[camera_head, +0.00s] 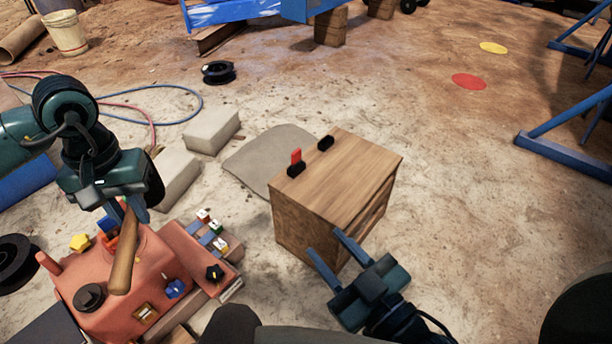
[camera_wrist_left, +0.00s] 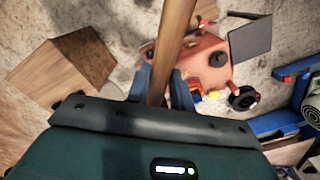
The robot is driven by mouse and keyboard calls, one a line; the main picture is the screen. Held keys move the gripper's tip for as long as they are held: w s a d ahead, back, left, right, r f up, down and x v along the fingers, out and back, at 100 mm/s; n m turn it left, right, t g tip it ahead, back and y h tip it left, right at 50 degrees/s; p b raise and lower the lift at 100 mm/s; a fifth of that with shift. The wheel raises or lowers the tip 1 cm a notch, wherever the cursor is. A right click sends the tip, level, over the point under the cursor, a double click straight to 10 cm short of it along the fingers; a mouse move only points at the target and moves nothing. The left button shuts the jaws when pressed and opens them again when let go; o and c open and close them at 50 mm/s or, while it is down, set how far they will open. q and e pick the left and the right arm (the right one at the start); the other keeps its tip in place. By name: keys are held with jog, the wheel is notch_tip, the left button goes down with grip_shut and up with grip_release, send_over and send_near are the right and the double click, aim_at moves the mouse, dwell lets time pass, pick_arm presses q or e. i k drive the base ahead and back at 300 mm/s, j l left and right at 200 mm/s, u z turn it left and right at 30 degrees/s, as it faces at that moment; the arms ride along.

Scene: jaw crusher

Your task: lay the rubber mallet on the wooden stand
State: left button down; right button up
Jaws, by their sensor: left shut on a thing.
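The rubber mallet shows as a wooden handle (camera_head: 123,262) in my left gripper (camera_head: 127,212), slanting down over the red machine. The handle also crosses the left wrist view (camera_wrist_left: 173,40) between the fingers. I cannot see the mallet head. The wooden stand (camera_head: 350,165) is a box in the middle of the head view, well right of my left gripper. It also shows at the left of the left wrist view (camera_wrist_left: 62,70). Two black holders stand on its top, one with a red piece. My right gripper (camera_head: 337,259) has its fingers spread and empty, by the stand's near side.
The red machine (camera_head: 150,265) with coloured knobs lies under the mallet handle. Pale blocks (camera_head: 212,130) and a grey mat (camera_head: 255,155) lie left of the stand. Blue steel frames (camera_head: 565,150) stand at right. The stand's top is mostly bare.

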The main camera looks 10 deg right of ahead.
aim_at(352, 178)
jog(key=k+u, duration=0.15)
jog(key=u, duration=0.95)
jog(key=l+u, duration=0.5)
jog(key=l, duration=0.15)
jog(key=k+l, duration=0.1)
jog(key=l, duration=1.65)
jog(key=k+l, duration=0.15)
jog(key=l, duration=1.6)
jog(key=k+l, duration=0.15)
jog(key=l, duration=0.7)
